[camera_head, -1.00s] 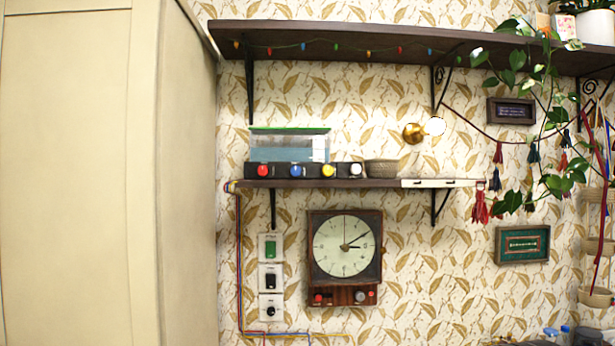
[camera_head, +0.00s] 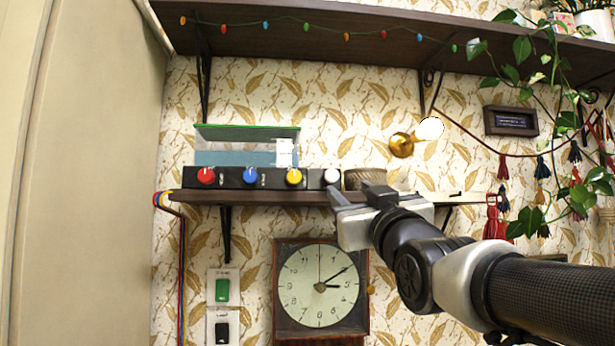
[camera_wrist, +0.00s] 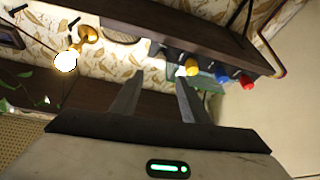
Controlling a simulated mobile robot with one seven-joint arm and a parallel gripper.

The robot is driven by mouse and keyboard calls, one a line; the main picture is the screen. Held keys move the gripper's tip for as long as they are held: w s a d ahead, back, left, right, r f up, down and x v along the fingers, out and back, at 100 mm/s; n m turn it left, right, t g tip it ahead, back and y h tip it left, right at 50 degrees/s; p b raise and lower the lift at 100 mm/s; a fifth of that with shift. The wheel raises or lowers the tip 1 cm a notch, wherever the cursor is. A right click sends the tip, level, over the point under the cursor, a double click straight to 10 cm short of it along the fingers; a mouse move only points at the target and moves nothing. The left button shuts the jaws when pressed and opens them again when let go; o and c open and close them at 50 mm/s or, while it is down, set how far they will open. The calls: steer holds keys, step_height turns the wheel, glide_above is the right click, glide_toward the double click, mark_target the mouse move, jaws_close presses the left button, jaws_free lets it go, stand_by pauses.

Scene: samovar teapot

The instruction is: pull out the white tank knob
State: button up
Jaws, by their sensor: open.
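The white tank knob (camera_head: 332,177) is the rightmost knob on a black strip (camera_head: 215,177) below the clear tank (camera_head: 247,146) with a green rim. The strip rests on the wooden shelf (camera_head: 260,197). My gripper (camera_head: 352,193) is open and empty, just below and right of the white knob in the head view, apart from it as far as I can tell. In the wrist view my gripper's fingers (camera_wrist: 156,92) point toward the shelf, with the white knob (camera_wrist: 181,71) small near the right finger's tip, beside the yellow knob (camera_wrist: 192,67).
Yellow (camera_head: 293,177), blue (camera_head: 250,176) and red (camera_head: 206,176) knobs sit left of the white one. A woven basket (camera_head: 366,177) stands close on its right, partly behind my gripper. A lit wall lamp (camera_head: 403,144) is above. A clock (camera_head: 320,287) hangs below the shelf.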

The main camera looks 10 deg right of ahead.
mark_target(333, 177)
steer(key=p+x, duration=0.2)
steer(key=x, duration=0.9)
steer(key=shift+d+p, duration=0.1)
steer(key=shift+p, duration=0.2)
